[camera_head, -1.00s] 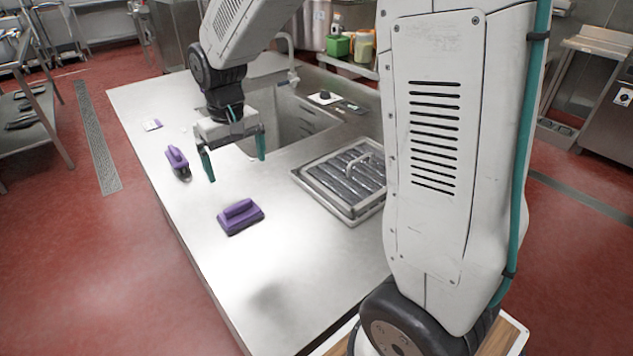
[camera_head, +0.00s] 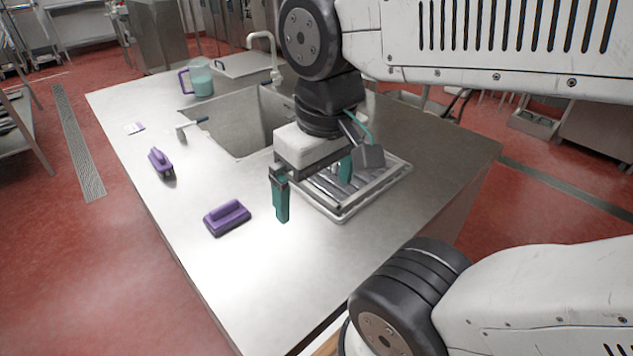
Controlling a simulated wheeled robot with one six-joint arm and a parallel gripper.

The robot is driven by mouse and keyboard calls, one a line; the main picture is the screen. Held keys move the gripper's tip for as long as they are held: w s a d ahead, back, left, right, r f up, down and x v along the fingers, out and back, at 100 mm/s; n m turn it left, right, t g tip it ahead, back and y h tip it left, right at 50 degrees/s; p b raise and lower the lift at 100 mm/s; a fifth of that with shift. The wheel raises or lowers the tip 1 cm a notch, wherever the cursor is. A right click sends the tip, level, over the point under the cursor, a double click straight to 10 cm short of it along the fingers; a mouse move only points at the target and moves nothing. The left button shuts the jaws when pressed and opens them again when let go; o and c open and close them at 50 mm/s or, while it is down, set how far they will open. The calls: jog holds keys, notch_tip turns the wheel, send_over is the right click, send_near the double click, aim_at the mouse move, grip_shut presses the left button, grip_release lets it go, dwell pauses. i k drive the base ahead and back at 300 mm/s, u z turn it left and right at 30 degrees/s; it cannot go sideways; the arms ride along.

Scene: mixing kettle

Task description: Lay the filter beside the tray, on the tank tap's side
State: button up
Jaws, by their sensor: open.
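The filter (camera_head: 333,191), a grey slatted panel, lies in the shallow metal tray (camera_head: 346,216) on the steel counter. Its handle is hidden behind my gripper. My gripper (camera_head: 315,187) points down over the left part of the tray and filter. Its two teal fingers are wide apart with nothing seen between them. I cannot tell how high the fingers are. The tap (camera_head: 264,38) curves up behind the sunken tank (camera_head: 232,122), beyond the tray.
A teal jug (camera_head: 201,78) stands at the back left. The counter's front is clear.

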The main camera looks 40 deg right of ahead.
aim_at(421, 133)
jog(key=k, duration=0.5)
jog(key=z, duration=3)
jog(key=i, duration=1.25)
jog(key=u, duration=3.05)
jog(key=i, duration=0.45)
jog(key=z, duration=0.05)
